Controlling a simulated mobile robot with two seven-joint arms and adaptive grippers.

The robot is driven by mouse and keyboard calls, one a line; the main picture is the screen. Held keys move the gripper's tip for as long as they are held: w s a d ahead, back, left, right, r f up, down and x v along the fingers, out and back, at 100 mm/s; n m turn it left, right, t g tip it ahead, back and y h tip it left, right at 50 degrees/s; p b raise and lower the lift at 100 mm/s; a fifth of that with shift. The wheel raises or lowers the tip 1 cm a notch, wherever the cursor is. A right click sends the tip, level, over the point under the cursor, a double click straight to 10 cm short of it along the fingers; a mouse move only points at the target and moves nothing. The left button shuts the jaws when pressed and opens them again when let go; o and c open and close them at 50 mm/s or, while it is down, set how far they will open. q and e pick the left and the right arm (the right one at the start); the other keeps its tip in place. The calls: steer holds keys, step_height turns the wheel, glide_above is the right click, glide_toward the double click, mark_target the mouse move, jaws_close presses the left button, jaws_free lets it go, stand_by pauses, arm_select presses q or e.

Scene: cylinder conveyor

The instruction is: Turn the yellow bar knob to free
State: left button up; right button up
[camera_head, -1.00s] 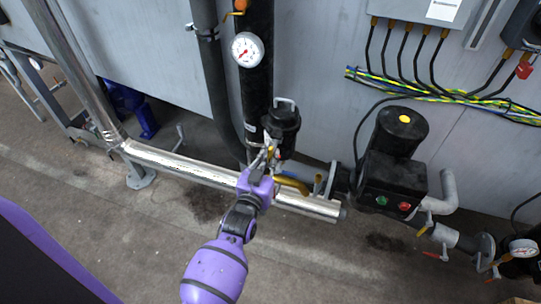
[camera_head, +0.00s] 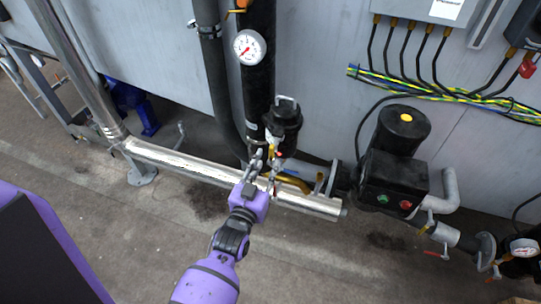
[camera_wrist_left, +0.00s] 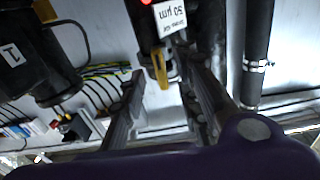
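The yellow bar knob (camera_wrist_left: 160,70) shows in the left wrist view as an upright yellow bar under a white label, between and just beyond my fingertips. In the head view the fitting around it, below the black filter canister (camera_head: 283,122), is small and partly hidden by my fingers. My left gripper (camera_head: 266,161) is in front of this fitting, and its two fingers stand apart. In the left wrist view my left gripper (camera_wrist_left: 162,68) is open, with a gap on each side of the bar; I see no contact. My right gripper is not in view.
A shiny metal pipe (camera_head: 190,165) runs under my left gripper. A yellow-orange lever (camera_head: 293,183) lies just right of the fingers. A black pump (camera_head: 395,170) stands further right. A round gauge (camera_head: 249,47) is above. The floor in front is clear.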

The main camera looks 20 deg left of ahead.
arm_select(q)
steer(key=s, duration=0.7)
steer(key=shift+a, duration=0.15)
steer(key=s+a+f+g, duration=0.1)
steer(key=s+f+g, duration=0.3)
steer(key=s+f, duration=0.5)
steer(key=s+a+f+g, duration=0.1)
steer(key=s+f+g, duration=0.4)
steer(key=s+f, duration=0.5)
steer(key=s, duration=0.5)
steer(key=shift+a, duration=0.35)
